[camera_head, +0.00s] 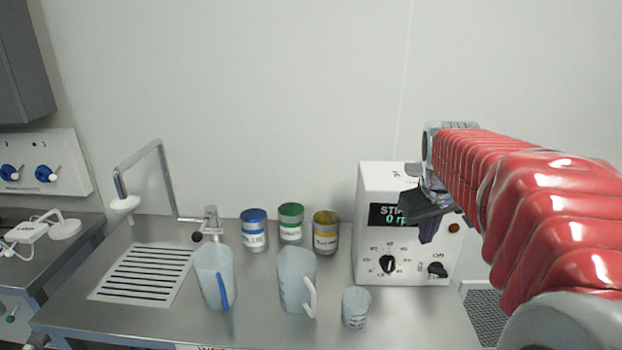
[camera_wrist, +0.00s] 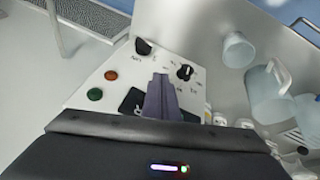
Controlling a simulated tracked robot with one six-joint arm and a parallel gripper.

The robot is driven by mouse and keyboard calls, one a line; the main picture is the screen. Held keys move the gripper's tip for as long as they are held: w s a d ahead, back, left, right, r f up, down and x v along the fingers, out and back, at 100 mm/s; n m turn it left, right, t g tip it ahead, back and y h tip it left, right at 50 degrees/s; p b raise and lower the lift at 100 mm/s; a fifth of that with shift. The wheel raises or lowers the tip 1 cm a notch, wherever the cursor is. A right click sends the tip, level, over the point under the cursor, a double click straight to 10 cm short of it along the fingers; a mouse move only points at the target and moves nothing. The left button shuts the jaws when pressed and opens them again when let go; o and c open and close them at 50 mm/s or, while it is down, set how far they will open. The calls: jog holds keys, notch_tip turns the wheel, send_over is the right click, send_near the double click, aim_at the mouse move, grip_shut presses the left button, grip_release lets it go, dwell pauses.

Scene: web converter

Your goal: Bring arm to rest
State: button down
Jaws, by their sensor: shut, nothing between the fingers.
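My arm, in a red ribbed sleeve, reaches in from the right in the head view. My gripper (camera_head: 428,231) hangs at its end, in front of the upper part of a white stirrer box (camera_head: 372,258). The gripper's dark fingers are shut with nothing between them. In the wrist view the closed fingers (camera_wrist: 160,97) show in front of the box's panel (camera_wrist: 112,75). The gripper hides part of the box's display, which reads "STI" and "0". I cannot tell whether the fingers touch the box.
A jug with a blue handle (camera_head: 213,275), a jug with a pale handle (camera_head: 296,280) and a small beaker (camera_head: 355,308) stand on the steel bench (camera_head: 255,325). Blue (camera_head: 253,232), green (camera_head: 291,224) and yellow (camera_head: 326,234) labelled jars stand behind. A tap (camera_head: 211,222) and drain grille (camera_head: 143,272) are left.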

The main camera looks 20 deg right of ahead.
jog(key=s+a+f+y, duration=0.1)
jog(key=s+a, duration=0.3)
jog(key=a, duration=0.4)
jog(key=s+a+f+n+t+y, duration=0.1)
jog(key=s+a+f, duration=0.1)
jog(key=s+a, duration=0.3)
jog(key=s+a+f+t+y, duration=0.1)
jog(key=s+a, duration=0.4)
jog(key=a, duration=0.7)
jog(key=shift+f, duration=0.85)
jog(key=c, duration=2.5)
grip_release()
